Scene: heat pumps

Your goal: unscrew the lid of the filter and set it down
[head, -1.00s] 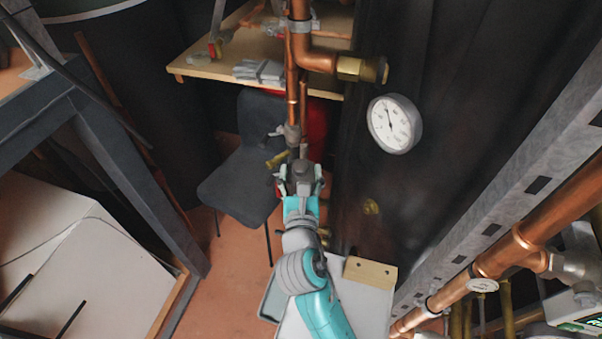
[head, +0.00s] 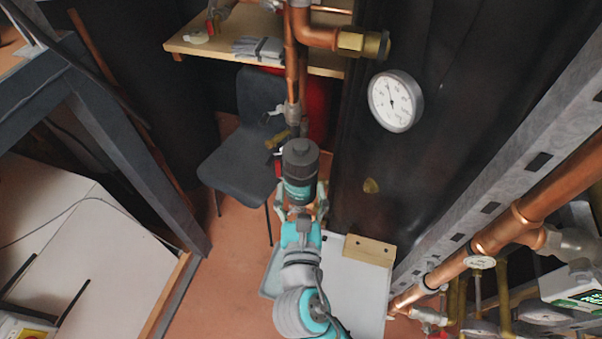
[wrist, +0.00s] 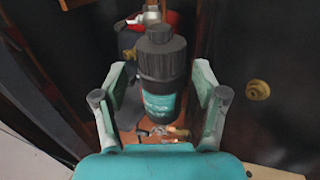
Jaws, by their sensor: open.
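The filter (head: 299,192) is an upright dark cylinder with a teal label, below the vertical copper pipe in the head view. Its black ribbed lid (head: 300,158) is on top, with a smaller round cap in the middle. In the wrist view the lid (wrist: 162,60) and the teal-labelled filter body (wrist: 163,104) stand in front of me, between the two spread fingers. My gripper (head: 301,212) is open, on the near side of the filter and lower than the lid in the picture. The wrist view shows gaps between both fingers (wrist: 160,88) and the filter.
A pressure gauge (head: 396,101) is on the dark panel at right. Copper pipes (head: 545,205) and a metal rail (head: 505,180) run along the right. A chair (head: 243,150) and a wooden shelf (head: 200,42) stand behind. A wooden block (head: 370,250) lies on a pale surface (head: 335,300).

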